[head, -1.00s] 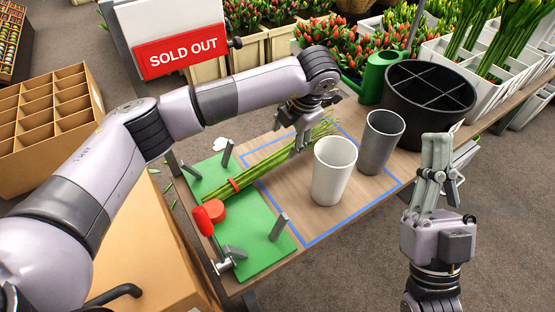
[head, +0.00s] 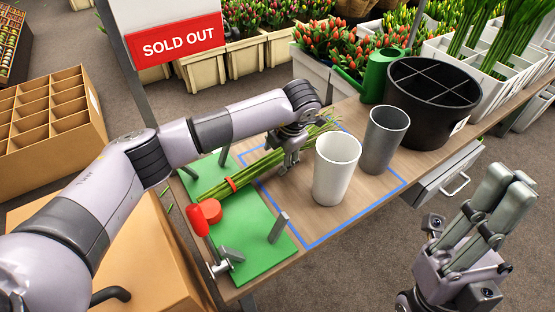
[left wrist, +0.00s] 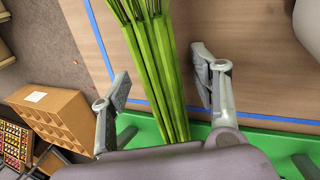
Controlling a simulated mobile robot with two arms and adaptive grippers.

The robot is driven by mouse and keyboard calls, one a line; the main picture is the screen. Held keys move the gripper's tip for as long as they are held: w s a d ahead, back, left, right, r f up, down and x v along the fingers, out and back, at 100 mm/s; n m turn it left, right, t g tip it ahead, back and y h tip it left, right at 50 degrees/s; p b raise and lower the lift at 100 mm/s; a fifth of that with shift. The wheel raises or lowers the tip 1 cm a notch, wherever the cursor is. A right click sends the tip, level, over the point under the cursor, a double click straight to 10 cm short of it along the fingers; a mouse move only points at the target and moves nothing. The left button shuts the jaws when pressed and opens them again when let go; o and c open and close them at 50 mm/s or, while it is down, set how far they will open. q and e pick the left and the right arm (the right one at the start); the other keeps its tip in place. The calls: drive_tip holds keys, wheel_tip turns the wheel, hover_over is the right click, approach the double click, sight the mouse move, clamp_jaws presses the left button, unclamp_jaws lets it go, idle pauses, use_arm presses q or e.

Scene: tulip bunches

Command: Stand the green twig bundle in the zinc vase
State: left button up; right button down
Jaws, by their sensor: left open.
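The green twig bundle (head: 215,184), tied with a red band, lies across the green mat and the wooden table. My left gripper (head: 289,163) is over the bundle's middle, beyond the band, with its fingers pointing down. In the left wrist view the twigs (left wrist: 158,75) run between the spread fingers of the left gripper (left wrist: 163,88), with gaps on both sides. The grey zinc vase (head: 383,142) stands upright and empty at the right of the blue outline. My right gripper (head: 512,190) is off the table's front edge, empty, its fingers together.
A white vase (head: 336,172) stands between the bundle and the zinc vase. A black divided bucket (head: 425,105) and a green watering can (head: 384,72) stand behind. The green mat (head: 258,225) carries metal posts and a red-handled tool (head: 200,220).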

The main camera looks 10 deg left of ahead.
use_arm(q)
drive_tip(key=shift+w+f, duration=0.1)
drive_tip(key=shift+f, duration=0.25)
drive_tip(key=shift+r, duration=0.1)
drive_tip(key=shift+c, duration=0.5)
clamp_jaws()
